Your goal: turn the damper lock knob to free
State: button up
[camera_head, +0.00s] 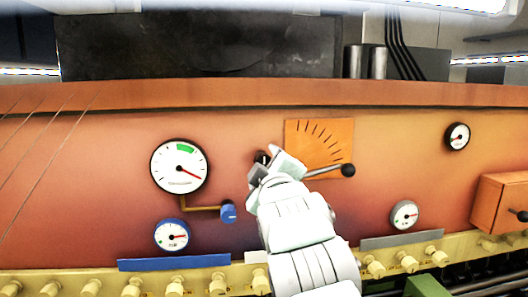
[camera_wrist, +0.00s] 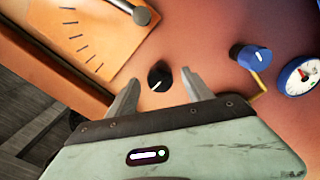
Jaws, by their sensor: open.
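The damper lock knob is a small black round knob (camera_wrist: 160,76) with a white pointer line, on the orange panel. In the wrist view it sits between and just beyond my gripper's open fingers (camera_wrist: 163,92), with a gap to each finger. In the head view the knob (camera_head: 262,157) shows partly, just left of the orange scale plate, with my gripper (camera_head: 270,165) right at it and hiding part of it. My gripper is open and holds nothing. I see no readable label by the knob.
A lever with a dark ball end (camera_head: 348,170) crosses the tick-marked plate (camera_head: 335,135) right of my gripper. A blue knob (camera_head: 228,211) on a brass pipe is at lower left, below a large gauge (camera_head: 179,167). Cream spool pegs (camera_head: 217,284) line the bottom.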

jog(key=shift+w+a+p, duration=0.2)
jog(key=shift+w+p, duration=0.3)
jog(key=shift+w, duration=0.95)
jog(key=shift+c, duration=0.6)
grip_shut()
